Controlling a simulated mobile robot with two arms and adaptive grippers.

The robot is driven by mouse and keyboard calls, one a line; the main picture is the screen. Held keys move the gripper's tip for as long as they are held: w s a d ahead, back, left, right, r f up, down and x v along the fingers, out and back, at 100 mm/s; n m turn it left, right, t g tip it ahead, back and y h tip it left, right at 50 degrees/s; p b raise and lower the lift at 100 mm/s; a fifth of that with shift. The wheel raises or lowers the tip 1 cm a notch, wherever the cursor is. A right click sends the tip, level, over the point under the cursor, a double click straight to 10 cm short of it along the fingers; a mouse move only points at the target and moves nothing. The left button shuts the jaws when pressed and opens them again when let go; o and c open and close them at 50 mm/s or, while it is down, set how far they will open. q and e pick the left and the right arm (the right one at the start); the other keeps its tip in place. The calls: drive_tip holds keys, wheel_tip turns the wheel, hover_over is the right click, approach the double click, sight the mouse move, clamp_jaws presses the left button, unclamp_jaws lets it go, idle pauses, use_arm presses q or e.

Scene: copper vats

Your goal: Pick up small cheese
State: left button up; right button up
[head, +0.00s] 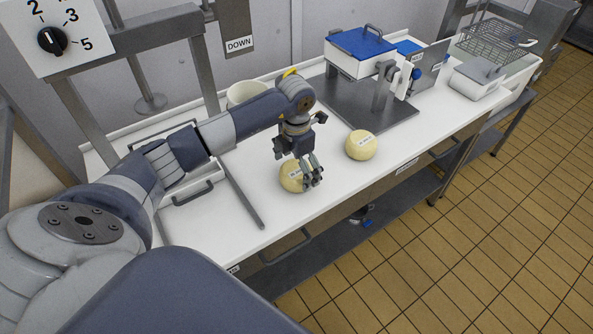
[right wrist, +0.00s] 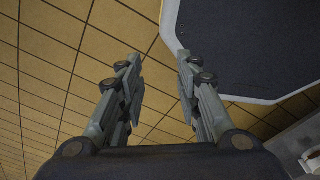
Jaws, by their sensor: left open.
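Two round pale-yellow cheeses with labels lie on the white worktop (head: 262,222) in the head view. One cheese (head: 291,180) sits directly under and beside my left gripper (head: 312,178); its fingers cover the cheese's right part. The other cheese (head: 361,145) sits to the right, apart from the gripper, and looks slightly larger. My left gripper points down and is open; whether its fingers touch the cheese I cannot tell. My right gripper (right wrist: 158,85) shows in the right wrist view, its two fingers apart with nothing between them, above the tiled floor.
A white bowl (head: 246,93) is behind my left arm. A wire basket (head: 494,40) stands at the far right. The worktop's front edge is close to the cheeses.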

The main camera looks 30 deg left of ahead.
use_arm(q)
drive_tip(key=shift+f, duration=0.65)
drive_tip(key=c, duration=1.3)
drive_tip(key=shift+c, duration=0.8)
use_arm(e)
drive_tip(key=shift+s+a+r, duration=0.1)
drive_tip(key=shift+s+r, duration=0.05)
drive_tip(key=shift+s, duration=0.25)
use_arm(q)
drive_tip(key=shift+r, duration=0.15)
use_arm(e)
drive_tip(key=shift+w, duration=0.1)
